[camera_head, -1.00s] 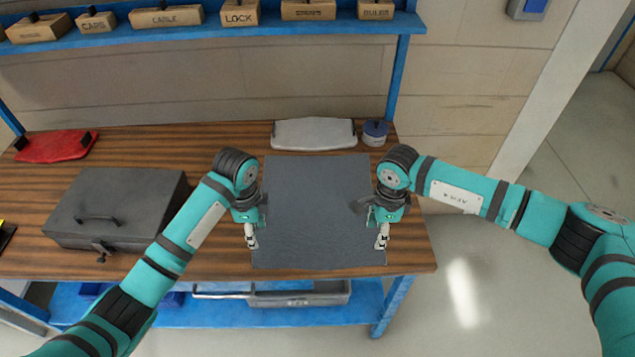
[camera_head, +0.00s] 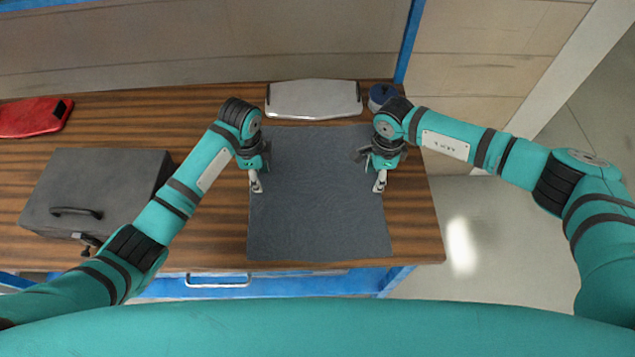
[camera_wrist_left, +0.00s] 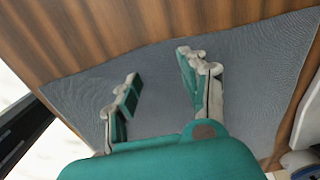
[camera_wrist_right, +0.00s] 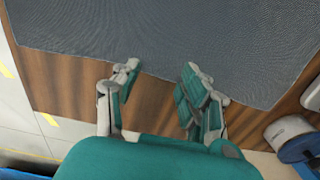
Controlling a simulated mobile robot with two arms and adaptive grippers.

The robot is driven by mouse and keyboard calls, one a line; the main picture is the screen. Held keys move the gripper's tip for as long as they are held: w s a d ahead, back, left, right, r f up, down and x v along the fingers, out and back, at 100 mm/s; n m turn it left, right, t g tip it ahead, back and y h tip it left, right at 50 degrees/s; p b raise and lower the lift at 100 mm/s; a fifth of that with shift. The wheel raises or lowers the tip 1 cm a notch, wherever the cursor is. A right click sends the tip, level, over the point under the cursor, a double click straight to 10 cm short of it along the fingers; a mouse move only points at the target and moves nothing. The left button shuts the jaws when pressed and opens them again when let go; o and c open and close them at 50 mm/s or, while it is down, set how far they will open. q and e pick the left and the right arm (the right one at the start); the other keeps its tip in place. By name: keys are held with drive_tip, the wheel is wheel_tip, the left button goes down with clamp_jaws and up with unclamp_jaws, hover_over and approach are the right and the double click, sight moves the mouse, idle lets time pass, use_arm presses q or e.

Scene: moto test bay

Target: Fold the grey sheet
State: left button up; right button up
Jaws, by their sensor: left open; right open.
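The grey sheet (camera_head: 318,205) lies flat and spread out on the wooden table. It also shows in the left wrist view (camera_wrist_left: 262,75) and the right wrist view (camera_wrist_right: 190,35). My left gripper (camera_head: 257,188) is open and empty over the sheet's left edge, around mid-length. In the left wrist view its two fingers (camera_wrist_left: 160,80) stand apart above the sheet. My right gripper (camera_head: 379,188) is open and empty at the sheet's right edge. In the right wrist view its fingers (camera_wrist_right: 160,80) stand apart near the sheet's edge, with bare wood between them. I cannot tell whether either touches the cloth.
A dark grey case (camera_head: 95,190) stands on the table at left, with a red item (camera_head: 35,117) behind it. A pale grey flat object (camera_head: 314,99) lies behind the sheet, beside a blue-grey round container (camera_head: 380,95). The table's front edge is close to the sheet.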

use_arm(q)
drive_tip(key=shift+w+f, duration=0.2)
drive_tip(key=shift+f, duration=0.8)
use_arm(e)
drive_tip(key=shift+w+f, duration=0.2)
drive_tip(key=shift+f, duration=0.85)
use_arm(q)
drive_tip(key=shift+f, duration=0.15)
use_arm(e)
drive_tip(key=shift+f, duration=0.15)
use_arm(q)
drive_tip(key=shift+s, duration=0.15)
use_arm(e)
drive_tip(key=shift+s, duration=0.15)
use_arm(q)
drive_tip(key=shift+f, duration=0.15)
use_arm(e)
drive_tip(key=shift+f, duration=0.1)
use_arm(q)
drive_tip(key=c, duration=0.5)
use_arm(e)
drive_tip(key=c, duration=0.5)
use_arm(q)
clamp_jaws()
use_arm(e)
drive_tip(key=shift+f, duration=0.1)
clamp_jaws()
use_arm(q)
drive_tip(key=shift+f, duration=0.1)
